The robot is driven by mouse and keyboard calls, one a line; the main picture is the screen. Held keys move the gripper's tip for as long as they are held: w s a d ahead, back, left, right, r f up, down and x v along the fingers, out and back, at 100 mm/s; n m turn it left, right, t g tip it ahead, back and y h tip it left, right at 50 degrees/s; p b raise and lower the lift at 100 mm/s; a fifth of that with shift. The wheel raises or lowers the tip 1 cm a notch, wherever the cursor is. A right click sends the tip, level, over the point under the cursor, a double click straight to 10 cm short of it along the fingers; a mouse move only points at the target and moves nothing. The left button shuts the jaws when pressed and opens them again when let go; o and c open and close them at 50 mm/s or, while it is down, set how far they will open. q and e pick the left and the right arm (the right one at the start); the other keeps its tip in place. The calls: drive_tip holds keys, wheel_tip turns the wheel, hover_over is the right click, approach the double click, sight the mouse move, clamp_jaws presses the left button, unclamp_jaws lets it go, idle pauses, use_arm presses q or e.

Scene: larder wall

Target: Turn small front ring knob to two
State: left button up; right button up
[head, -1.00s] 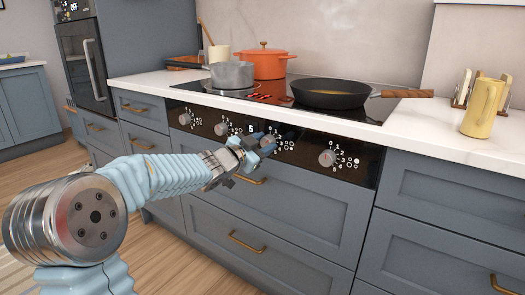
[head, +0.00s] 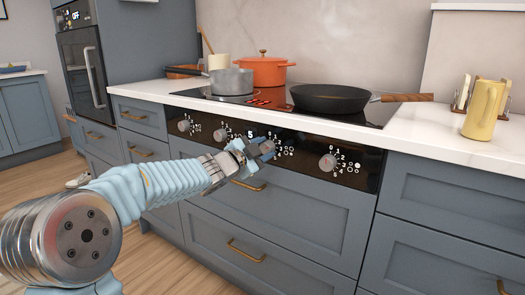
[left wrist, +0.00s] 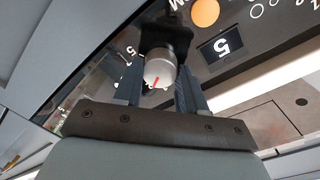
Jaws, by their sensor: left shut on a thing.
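The black control panel (head: 300,152) on the oven front carries a row of knobs with printed numbers. My left gripper (head: 262,149) is at the third knob from the left (head: 268,147). In the left wrist view, the grey round knob (left wrist: 158,68) with a red mark on its face sits between the two dark fingers of my left gripper (left wrist: 160,88), which is shut on it. The number the mark points at cannot be read. A lit display (head: 251,134) left of this knob shows 5. My right gripper is not in view.
Other knobs are the far left one (head: 184,126), the second (head: 221,135) and the right one (head: 328,162). Above are a grey pot (head: 231,82), an orange pot (head: 263,71) and a black pan (head: 330,98). A drawer handle (head: 248,185) lies just below my gripper.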

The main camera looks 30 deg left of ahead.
use_arm(q)
drive_tip(key=o, duration=1.1)
drive_tip(key=shift+c, duration=0.2)
drive_tip(key=s+a+p, duration=0.1)
drive_tip(key=s, duration=1.2)
drive_tip(key=shift+s+a+r, duration=0.2)
drive_tip(key=shift+s+r, duration=0.1)
drive_tip(key=shift+s, duration=0.1)
